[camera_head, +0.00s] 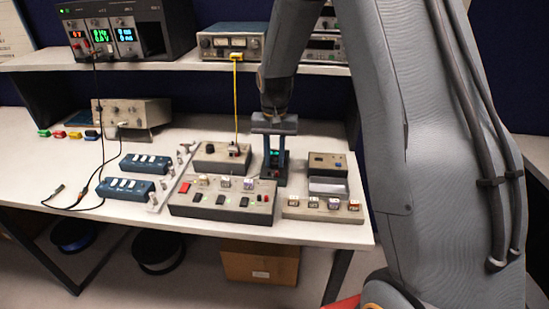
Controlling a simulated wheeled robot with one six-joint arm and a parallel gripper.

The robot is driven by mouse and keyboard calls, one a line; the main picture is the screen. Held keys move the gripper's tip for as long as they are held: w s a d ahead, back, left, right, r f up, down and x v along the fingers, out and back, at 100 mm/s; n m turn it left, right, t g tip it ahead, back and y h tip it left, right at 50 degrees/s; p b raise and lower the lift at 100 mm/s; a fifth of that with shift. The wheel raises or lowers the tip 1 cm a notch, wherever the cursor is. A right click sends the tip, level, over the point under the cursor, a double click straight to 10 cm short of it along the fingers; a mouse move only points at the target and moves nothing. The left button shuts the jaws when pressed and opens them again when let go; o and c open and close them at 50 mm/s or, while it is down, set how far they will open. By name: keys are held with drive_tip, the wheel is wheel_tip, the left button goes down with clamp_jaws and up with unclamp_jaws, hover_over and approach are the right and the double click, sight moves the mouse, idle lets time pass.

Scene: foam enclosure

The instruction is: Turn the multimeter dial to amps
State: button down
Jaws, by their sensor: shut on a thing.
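My gripper (275,166) points down over the bench, its two fingers straddling a small dark device with a green-lit display (273,154). This device looks like the multimeter. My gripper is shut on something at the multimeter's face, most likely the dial. The dial, its markings and its pointer are hidden by the fingers or too small to make out.
A grey switch box (222,201) stands in front, and a grey box with a yellow cable (221,157) to the left. A beige panel (324,207) is at right. Two blue boxes (125,188) lie left. A shelf (180,63) with instruments runs behind.

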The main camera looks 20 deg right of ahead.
sight(275, 162)
drive_tip(key=shift+w+r, duration=0.15)
drive_tip(key=c, duration=1.5)
unclamp_jaws()
wheel_tip(275, 162, up, 8)
drive_tip(key=shift+f+b, duration=0.15)
drive_tip(key=shift+b, duration=0.95)
drive_tip(key=s+f+n, duration=0.1)
drive_tip(key=s, duration=0.6)
drive_tip(key=s+f+n+t, duration=0.1)
drive_tip(key=s+n, duration=0.1)
drive_tip(key=s, duration=0.6)
drive_tip(key=s+f+n, duration=0.1)
drive_tip(key=s+f, duration=0.1)
drive_tip(key=s, duration=0.5)
drive_tip(key=shift+s, duration=0.3)
